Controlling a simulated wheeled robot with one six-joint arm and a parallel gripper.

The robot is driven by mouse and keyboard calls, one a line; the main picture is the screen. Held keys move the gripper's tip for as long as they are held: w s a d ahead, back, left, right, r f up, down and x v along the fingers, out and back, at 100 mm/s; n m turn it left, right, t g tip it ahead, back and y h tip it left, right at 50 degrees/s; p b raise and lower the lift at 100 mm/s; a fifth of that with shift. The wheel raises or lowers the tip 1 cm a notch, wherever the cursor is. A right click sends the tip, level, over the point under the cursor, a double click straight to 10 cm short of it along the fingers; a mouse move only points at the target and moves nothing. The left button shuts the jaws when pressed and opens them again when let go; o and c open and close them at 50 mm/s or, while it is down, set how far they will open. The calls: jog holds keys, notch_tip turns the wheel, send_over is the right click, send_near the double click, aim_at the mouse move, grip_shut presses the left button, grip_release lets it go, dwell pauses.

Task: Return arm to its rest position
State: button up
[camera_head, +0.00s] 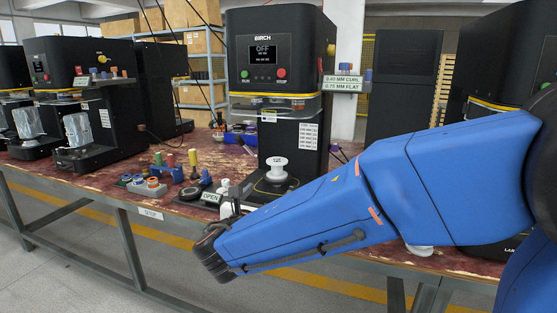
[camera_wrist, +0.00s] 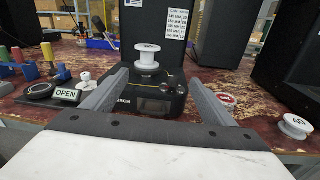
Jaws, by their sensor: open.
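My gripper (camera_wrist: 159,77) shows in the wrist view with its two grey fingers spread wide and nothing between them. Beyond the fingers stands the black BIRCH machine's base (camera_wrist: 150,103) with a white spool-shaped piece (camera_wrist: 148,57) on it. In the head view my blue arm reaches from the right edge down to the left, in front of the table. The BIRCH machine (camera_head: 272,35) stands behind it, its screen reading OFF, with the white piece (camera_head: 277,168) upright on its base. My gripper's fingers are mostly hidden by the wrist in the head view.
An OPEN sign (camera_head: 210,197) stands left of the machine base. Coloured pegs and small parts (camera_head: 168,170) lie left of it on the worn red tabletop (camera_head: 105,172). More black machines (camera_head: 75,85) stand at the left.

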jog(key=s+d+f+m+g+h, duration=0.1)
jog(key=s+d+f+m+g, duration=0.3)
jog(key=d, duration=0.6)
jog(key=s+d+m+g+h, duration=0.1)
jog(key=s+d+m+g, duration=0.1)
jog(key=d+m, duration=0.5)
jog(key=s+d+f+m+g+h, duration=0.1)
jog(key=s+d+f+m+g, duration=0.15)
jog(key=d, duration=0.95)
jog(key=s+d+f+m+g+y, duration=0.1)
jog(key=s+d+f+m+g, duration=0.1)
jog(key=s+d+m, duration=0.3)
jog(key=s+d+f+m+g+y, duration=0.1)
jog(key=s+f+m+g+y, duration=0.15)
jog(key=s, duration=0.35)
jog(key=s+a+f+m+y, duration=0.1)
jog(key=s+m+y, duration=0.1)
jog(key=s+m, duration=0.3)
jog(key=s+a+m+t+y, duration=0.1)
jog(key=s+a+m+y, duration=0.1)
jog(key=s+m, duration=0.3)
jog(key=shift+f+m, duration=0.35)
jog(key=shift+m, duration=0.25)
